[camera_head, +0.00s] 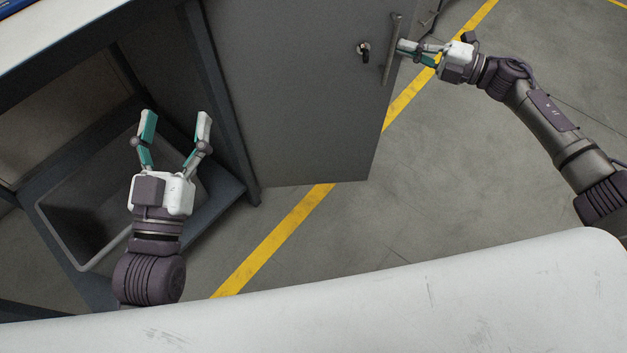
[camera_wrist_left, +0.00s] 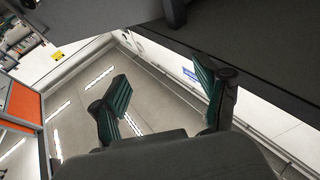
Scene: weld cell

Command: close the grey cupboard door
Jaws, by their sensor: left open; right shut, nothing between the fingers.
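The grey cupboard door (camera_head: 300,95) stands open in the head view, swung out to the right of the workbench frame. It has a vertical bar handle (camera_head: 391,50) near its free edge and a lock with a key (camera_head: 364,49) beside it. My right gripper (camera_head: 402,48) is shut and empty, its fingertips at the handle; whether they touch it I cannot tell. My left gripper (camera_head: 175,118) is open and empty, above the grey bin at the left. Its spread fingers also show in the left wrist view (camera_wrist_left: 165,95). The door cannot be made out for certain there.
A grey bin (camera_head: 62,235) sits on the low shelf of the bench (camera_head: 60,50) at the left. A yellow floor line (camera_head: 270,250) runs under the door. A pale rounded surface (camera_head: 480,300) fills the bottom foreground.

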